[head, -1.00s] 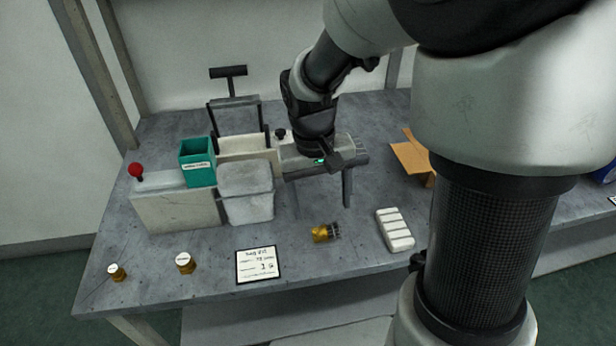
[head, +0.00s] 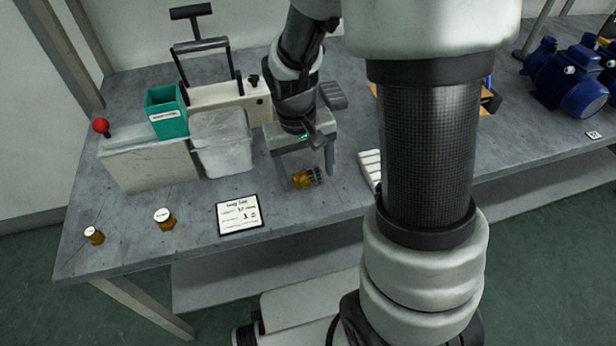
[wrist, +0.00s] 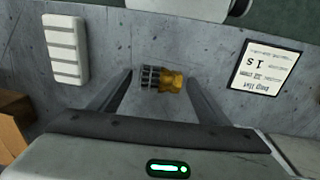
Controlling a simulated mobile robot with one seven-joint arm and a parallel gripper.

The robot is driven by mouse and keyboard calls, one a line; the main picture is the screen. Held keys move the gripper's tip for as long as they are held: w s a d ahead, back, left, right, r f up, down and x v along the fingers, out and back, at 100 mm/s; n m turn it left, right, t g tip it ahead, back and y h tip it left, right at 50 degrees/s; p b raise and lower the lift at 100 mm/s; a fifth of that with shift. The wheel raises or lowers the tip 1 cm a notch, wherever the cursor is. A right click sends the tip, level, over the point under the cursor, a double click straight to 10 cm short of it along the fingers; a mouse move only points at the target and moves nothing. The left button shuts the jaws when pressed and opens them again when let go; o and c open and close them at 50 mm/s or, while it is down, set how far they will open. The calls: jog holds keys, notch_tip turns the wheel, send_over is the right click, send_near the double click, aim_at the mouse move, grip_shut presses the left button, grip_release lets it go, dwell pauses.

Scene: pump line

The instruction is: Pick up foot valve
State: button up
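The foot valve (head: 307,178), a brass body with a dark slotted strainer end, lies on its side on the grey bench. In the wrist view the foot valve (wrist: 162,78) shows in the gap between my fingers, strainer to the left and brass to the right. My gripper (head: 303,174) is open and points down over it. In the wrist view my gripper's fingers (wrist: 160,82) stand apart on either side of the valve, with clear space at both sides. I cannot tell how far the fingertips are above the bench.
A white label card (head: 239,214) lies left of the valve and a white ribbed block (head: 370,168) lies right. Two brass fittings (head: 164,219) (head: 94,236) stand near the front left. A translucent bin (head: 221,143) and a teal box (head: 166,112) are behind. Blue pumps (head: 568,80) stand far right.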

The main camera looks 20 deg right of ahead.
jog(key=c, duration=1.1)
jog(key=shift+r, duration=0.1)
